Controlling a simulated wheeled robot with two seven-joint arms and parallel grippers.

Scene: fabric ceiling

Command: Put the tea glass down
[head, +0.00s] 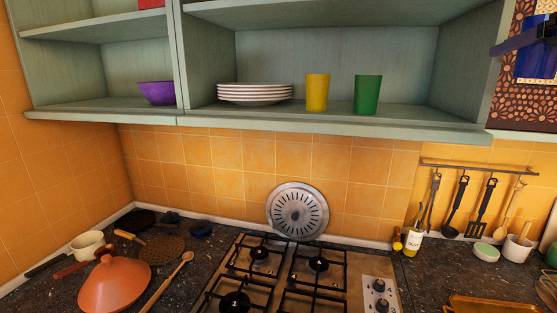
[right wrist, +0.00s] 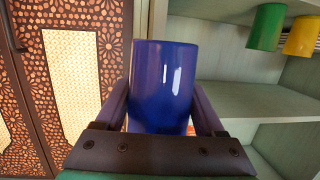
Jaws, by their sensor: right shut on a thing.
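A blue glass (right wrist: 165,85), which I take to be the tea glass, is between the fingers of my right gripper (right wrist: 163,112) in the right wrist view. The gripper is shut on it, and the glass looks about upright. In the head view, the glass (head: 542,62) and part of the right gripper (head: 524,40) show at the upper right edge, in front of a patterned door. A yellow cup (head: 317,92) and a green cup (head: 367,94) stand on the shelf (head: 410,121) to the left. My left gripper is not in view.
White plates (head: 254,93) are stacked left of the yellow cup, and a purple bowl (head: 157,93) stands further left. The shelf right of the green cup is bare. Below are a stove (head: 310,270), a bottle (head: 413,240) and hanging utensils (head: 483,208).

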